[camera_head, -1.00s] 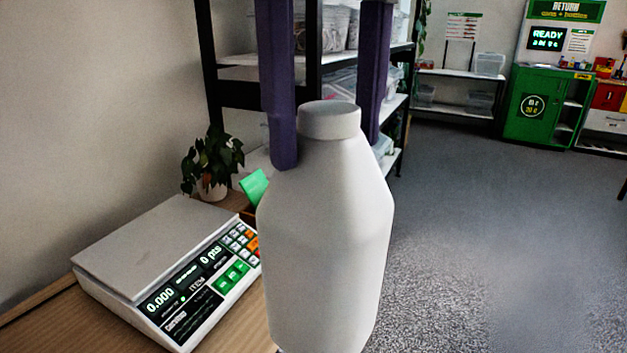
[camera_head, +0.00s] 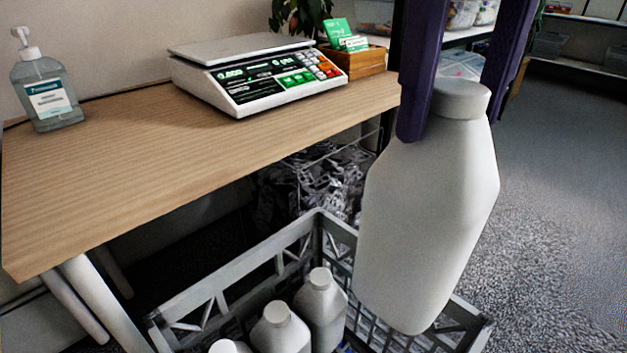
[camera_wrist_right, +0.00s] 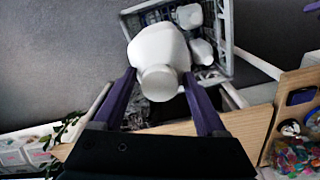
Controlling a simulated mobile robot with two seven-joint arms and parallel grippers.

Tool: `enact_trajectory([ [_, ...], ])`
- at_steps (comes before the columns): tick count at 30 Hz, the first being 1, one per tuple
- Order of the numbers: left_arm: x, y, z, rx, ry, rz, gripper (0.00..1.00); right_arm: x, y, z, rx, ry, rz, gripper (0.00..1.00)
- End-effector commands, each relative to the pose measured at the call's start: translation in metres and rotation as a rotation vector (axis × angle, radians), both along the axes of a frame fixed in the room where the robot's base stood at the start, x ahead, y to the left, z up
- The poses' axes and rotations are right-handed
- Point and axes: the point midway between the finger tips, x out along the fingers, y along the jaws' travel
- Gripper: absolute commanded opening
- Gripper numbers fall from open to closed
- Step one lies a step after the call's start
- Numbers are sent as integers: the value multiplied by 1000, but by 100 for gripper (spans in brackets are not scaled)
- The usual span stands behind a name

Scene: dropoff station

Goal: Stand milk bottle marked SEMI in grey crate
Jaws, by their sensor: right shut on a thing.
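A plain white milk bottle (camera_head: 428,225) hangs from my right gripper (camera_head: 452,118), whose purple fingers are shut around its neck below the cap. The bottle tilts slightly, and no SEMI marking shows on its visible side. The grey crate (camera_head: 245,268) stands on the floor below, with the bottle above and in front of its right part in the head view.
A wooden table (camera_head: 130,150) stands behind and left of the crate, its edge near the crate. It carries a scale (camera_head: 250,75), a sanitizer bottle (camera_head: 45,95) and a wooden card box (camera_head: 355,62). Open floor (camera_head: 560,200) lies to the right.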

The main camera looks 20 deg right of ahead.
Motion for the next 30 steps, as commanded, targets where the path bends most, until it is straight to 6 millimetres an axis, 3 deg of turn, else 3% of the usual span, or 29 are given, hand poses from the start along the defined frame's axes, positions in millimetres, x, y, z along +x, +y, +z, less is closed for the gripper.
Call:
enact_trajectory([
  [1, 0, 0, -38, 0, 0, 0, 50, -1, -2, -40, -1, 1, 0, 0],
  [6, 0, 0, -96, 0, 0, 1, 50, -3, -6, -102, -3, 1, 0, 0],
  [12, 0, -1, -148, -5, 1, 4, 50, -4, -12, -157, -7, -1, 0, 0],
  [23, 0, -3, -181, -11, 1, 7, 50, -5, -15, -204, -11, 1, 0, 0],
  [30, 0, -3, -210, -9, 0, 6, 50, -6, -15, -274, -12, 4, 0, 0],
])
